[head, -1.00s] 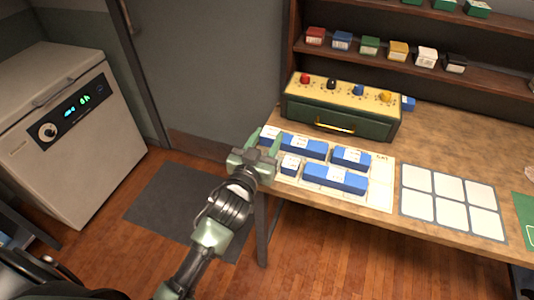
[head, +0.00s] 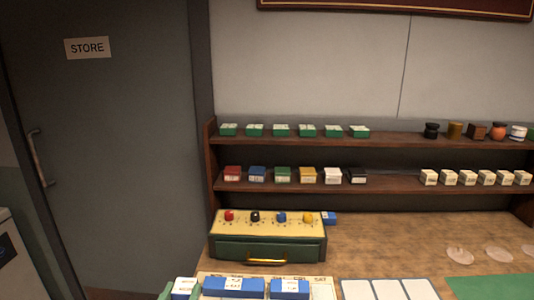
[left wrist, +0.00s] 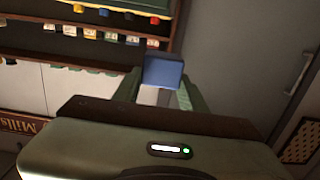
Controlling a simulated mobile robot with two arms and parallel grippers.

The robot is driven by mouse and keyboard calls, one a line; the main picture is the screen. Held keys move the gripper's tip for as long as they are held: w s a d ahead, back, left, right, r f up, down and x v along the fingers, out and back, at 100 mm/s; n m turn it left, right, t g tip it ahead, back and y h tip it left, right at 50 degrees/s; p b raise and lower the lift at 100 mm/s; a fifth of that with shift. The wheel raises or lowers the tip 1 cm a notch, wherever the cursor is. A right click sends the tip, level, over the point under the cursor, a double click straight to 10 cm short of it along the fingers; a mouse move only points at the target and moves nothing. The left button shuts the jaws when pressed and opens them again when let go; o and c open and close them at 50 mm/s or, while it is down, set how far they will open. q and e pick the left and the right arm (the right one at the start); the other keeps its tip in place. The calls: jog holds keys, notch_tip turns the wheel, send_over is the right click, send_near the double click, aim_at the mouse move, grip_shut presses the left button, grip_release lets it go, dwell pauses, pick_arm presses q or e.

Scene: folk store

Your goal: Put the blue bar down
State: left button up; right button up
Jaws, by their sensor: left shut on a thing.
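My left gripper shows in the left wrist view (left wrist: 160,94), its two green fingers shut on a blue bar (left wrist: 163,72), whose end face shows between the fingertips. In the head view, a blue piece with a white label (head: 184,287), which seems to be this held bar, is at the bottom edge beside a sliver of green finger. To its right lie a long blue bar (head: 233,286) and a shorter blue bar (head: 289,288) on a pale sheet (head: 322,283). Whether the held bar touches the sheet cannot be told. My right gripper is out of view.
A green box with coloured knobs (head: 267,249) stands behind the bars. A grey mat with white squares (head: 388,288) and a green mat (head: 495,287) lie to the right. Shelves (head: 380,185) with small boxes rise behind. The wooden table (head: 400,245) has clear room in its middle.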

pick_arm(q)
jog(key=s+f, duration=0.4)
jog(key=s, duration=0.9)
jog(key=shift+a, duration=0.4)
